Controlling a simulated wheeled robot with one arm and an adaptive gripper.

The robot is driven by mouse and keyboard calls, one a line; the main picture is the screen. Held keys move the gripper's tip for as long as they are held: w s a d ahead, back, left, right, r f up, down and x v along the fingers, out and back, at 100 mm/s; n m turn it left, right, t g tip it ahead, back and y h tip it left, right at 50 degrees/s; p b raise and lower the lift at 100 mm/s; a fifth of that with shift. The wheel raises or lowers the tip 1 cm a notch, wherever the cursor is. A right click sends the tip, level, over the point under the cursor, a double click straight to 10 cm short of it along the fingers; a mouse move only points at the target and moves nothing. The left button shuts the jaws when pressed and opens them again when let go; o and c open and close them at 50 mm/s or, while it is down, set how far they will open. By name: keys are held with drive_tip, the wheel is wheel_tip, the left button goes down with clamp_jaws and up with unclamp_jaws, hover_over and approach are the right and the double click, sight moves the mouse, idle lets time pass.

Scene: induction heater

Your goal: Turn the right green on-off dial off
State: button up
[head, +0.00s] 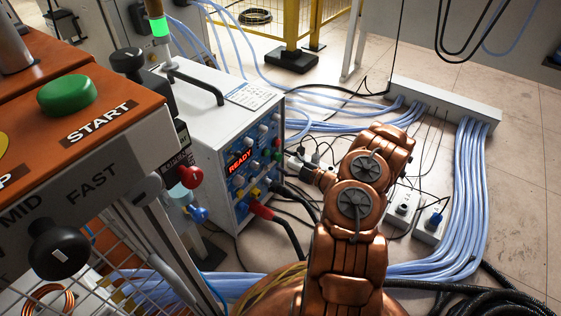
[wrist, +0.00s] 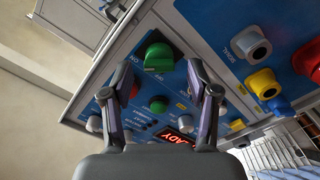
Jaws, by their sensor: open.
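The large green on-off dial (wrist: 158,56) sits near the edge of the blue control panel in the wrist view. Its raised grip bar lies roughly across the picture, with small white lettering beside it. In the head view a green dial (head: 276,142) shows at the right end of the panel on the white heater box (head: 205,135). My gripper (wrist: 160,72) is open and empty. Its two fingertips are on either side of the dial in the picture, apart from each other. I cannot tell whether either finger touches the dial.
A smaller green knob (wrist: 158,104) and a red READY display (wrist: 180,141) lie between and below my fingers. Grey, yellow and red connectors crowd the panel's right side in the wrist view. Blue cables (head: 465,190) and power strips (head: 403,206) lie on the floor.

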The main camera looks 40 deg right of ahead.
sight(278, 157)
drive_tip(key=shift+b+x, duration=0.35)
drive_tip(key=shift+x, duration=0.95)
drive_tip(key=shift+c, duration=0.2)
clamp_jaws()
